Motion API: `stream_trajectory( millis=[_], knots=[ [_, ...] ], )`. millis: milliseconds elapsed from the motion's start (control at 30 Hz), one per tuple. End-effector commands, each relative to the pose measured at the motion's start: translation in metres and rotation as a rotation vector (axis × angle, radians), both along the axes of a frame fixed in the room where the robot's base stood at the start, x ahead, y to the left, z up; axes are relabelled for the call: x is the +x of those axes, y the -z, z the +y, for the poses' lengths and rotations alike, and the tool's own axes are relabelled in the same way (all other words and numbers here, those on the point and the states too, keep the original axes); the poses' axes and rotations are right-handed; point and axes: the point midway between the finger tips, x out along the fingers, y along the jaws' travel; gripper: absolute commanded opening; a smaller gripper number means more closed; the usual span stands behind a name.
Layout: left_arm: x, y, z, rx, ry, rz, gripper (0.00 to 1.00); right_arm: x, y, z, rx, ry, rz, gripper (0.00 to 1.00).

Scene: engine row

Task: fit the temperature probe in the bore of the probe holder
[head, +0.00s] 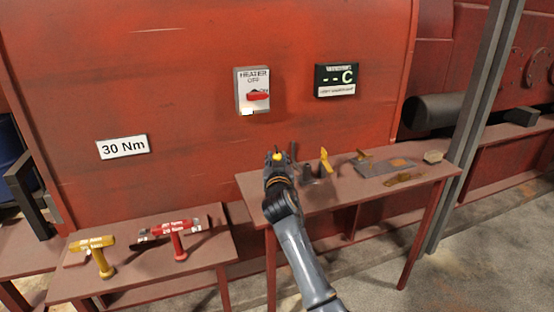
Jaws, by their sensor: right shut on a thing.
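My right gripper (278,160) is over the left part of the right-hand table. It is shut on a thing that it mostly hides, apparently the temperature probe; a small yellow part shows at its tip. A thin dark upright rod shows just right of the gripper, and I cannot tell what it belongs to. A small dark grey block (309,173), perhaps the probe holder, stands on the table right of the gripper. Its bore cannot be made out. A yellow upright piece (325,161) stands beside it. My left gripper is not in view.
A yellow tool (99,260) and a red tool (178,242) are on the left table (146,280). A heater switch (252,91) and display (336,80) are on the red wall.

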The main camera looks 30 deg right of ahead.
Motion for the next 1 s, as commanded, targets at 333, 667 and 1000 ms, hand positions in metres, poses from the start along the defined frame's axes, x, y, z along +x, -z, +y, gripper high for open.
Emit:
stream_trajectory(
  millis=[333,667,1000],
  knots=[
    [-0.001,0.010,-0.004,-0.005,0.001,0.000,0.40,0.000,0.010,0.000,-0.001,0.000,-0.001,0.00],
    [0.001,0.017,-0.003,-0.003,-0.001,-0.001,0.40,0.000,0.019,0.000,-0.001,0.000,-0.001,0.00],
    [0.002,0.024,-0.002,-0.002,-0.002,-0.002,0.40,0.000,0.027,0.000,0.000,0.000,-0.001,0.00]
  ],
)
